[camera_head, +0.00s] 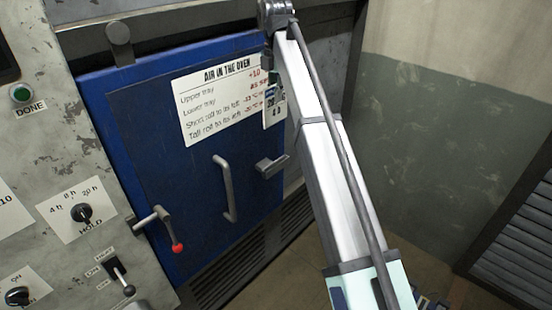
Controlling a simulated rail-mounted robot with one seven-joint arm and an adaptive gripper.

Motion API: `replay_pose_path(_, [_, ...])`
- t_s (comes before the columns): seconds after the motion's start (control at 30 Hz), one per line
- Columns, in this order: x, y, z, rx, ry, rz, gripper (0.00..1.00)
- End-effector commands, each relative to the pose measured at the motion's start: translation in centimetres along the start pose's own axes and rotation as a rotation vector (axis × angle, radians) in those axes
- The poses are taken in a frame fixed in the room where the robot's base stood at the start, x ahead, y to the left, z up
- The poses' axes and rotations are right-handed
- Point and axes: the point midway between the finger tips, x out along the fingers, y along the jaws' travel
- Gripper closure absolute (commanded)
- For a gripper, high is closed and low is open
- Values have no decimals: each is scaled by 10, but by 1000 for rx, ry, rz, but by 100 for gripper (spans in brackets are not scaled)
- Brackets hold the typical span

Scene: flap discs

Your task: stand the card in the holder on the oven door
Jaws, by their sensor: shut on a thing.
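A blue oven door (185,170) is shut. A small grey bracket (271,166) sticks out from its right side, and it looks like the card holder. A small white card (274,115) with dark print hangs upright in my gripper (273,92), which is shut on its upper part. The card is above the bracket and clearly apart from it, near the right end of the printed notice. My arm and fingers hide the card's top. How far the card is from the door's face I cannot tell.
A white printed notice (217,97) is on the upper door. A vertical grey handle (228,188) and a red-knobbed latch lever (165,228) stand out from the door. A control panel (60,160) is at left. Open floor lies at lower right.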

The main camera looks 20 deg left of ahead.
Motion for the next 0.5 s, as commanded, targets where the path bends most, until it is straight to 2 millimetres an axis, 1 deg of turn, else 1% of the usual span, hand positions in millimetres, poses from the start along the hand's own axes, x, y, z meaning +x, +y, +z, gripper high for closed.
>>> replay_pose_path(0.03, [15,0,0,1,0,0,100])
replay_pose_path(0.13, [34,-1,0,2,0,-1,100])
replay_pose_path(0.23, [59,-2,-1,2,0,-1,100])
replay_pose_path(0.27, [59,-3,-1,3,1,-3,100])
replay_pose_path(0.5, [113,-4,-1,3,1,-2,100])
